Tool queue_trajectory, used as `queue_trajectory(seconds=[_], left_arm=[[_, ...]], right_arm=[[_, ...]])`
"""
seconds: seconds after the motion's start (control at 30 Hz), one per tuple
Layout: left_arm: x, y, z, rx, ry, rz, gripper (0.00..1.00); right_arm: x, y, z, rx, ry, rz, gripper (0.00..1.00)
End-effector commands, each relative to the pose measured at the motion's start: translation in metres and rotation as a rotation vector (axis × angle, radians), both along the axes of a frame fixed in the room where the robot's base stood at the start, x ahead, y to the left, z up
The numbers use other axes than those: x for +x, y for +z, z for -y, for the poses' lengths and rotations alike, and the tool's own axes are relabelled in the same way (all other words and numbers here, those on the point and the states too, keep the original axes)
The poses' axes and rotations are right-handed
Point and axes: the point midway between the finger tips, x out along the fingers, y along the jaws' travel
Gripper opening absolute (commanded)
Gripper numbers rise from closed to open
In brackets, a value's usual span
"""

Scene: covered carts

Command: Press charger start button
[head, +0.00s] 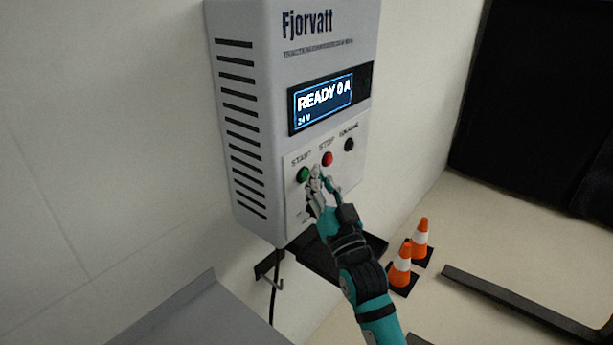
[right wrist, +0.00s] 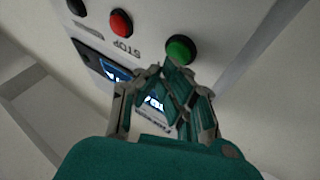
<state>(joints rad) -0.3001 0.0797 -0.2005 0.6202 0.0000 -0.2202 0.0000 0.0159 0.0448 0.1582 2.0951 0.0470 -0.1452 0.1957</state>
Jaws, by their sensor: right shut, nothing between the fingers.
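The charger (head: 300,100) is a light grey box on the wall, with a lit display (head: 323,96) reading "READY 0 A" and "24 V". The green start button (head: 303,175) sits below the display, left of the red stop button (head: 327,158). My right gripper (head: 316,178) is shut and empty, its fingertips just right of and slightly below the green button in the head view. In the right wrist view the green button (right wrist: 180,48) shows just above the fingertips (right wrist: 168,72). I cannot tell whether they touch the panel. My left gripper is out of view.
A black knob (head: 349,145) is at the panel's right. A dark shelf (head: 320,262) and a hanging cable (head: 274,300) are below the charger. Two orange cones (head: 401,265) and dark forks (head: 520,312) are on the floor at the right. A grey surface (head: 205,318) is at lower left.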

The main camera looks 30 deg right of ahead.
Motion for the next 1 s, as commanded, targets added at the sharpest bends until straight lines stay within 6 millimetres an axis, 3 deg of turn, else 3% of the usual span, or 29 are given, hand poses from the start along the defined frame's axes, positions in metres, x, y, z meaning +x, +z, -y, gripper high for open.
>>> queue_trajectory(seconds=[1.0], left_arm=[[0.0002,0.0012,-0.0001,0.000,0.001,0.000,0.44]], right_arm=[[0.0092,0.0001,-0.0038,-0.001,0.000,0.000,0.00]])
